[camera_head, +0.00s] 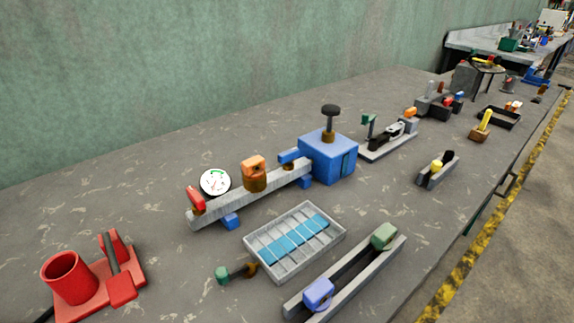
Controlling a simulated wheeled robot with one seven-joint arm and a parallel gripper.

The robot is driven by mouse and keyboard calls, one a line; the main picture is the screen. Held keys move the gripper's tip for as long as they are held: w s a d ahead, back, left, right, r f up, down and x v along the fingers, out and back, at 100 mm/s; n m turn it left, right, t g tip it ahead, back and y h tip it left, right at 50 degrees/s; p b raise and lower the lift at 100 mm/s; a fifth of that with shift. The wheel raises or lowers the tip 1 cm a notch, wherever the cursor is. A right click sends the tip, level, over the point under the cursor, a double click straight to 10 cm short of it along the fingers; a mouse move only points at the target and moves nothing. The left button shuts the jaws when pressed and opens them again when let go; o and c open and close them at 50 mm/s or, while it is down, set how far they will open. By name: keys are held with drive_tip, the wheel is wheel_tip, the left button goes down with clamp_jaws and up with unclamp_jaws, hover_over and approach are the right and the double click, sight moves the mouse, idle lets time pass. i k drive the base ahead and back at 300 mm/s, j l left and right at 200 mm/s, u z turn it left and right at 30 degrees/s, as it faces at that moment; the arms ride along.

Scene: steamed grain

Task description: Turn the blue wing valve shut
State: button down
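A grey bar-like pipe (235,200) runs across the middle of the bench on small blue supports. A small blue wing (290,156), which looks like the blue wing valve, sits near its right end, close against a blue box (328,157). A brass-coloured part shows beside the blue wing. I cannot tell from this view whether the valve is open or shut. A red wing (196,198) is at the pipe's left end, and a larger orange-brown handle (254,172) is between them. A white dial gauge (215,182) stands by the red wing. My gripper is not in view.
A black knob (330,110) rises from the blue box. In front lie a grey tray (264,266) with blue strips and a rail (358,272) with green and violet-blue blocks. A red cup fixture (69,278) is front left. Several fixtures stand farther right. A green wall closes the back.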

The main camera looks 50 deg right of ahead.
sight(286, 157)
drive_tip(key=k+z, duration=0.2)
drive_tip(key=k, duration=0.25)
drive_tip(key=k+l+z, duration=0.1)
drive_tip(key=k+z, duration=0.15)
drive_tip(key=k, duration=0.2)
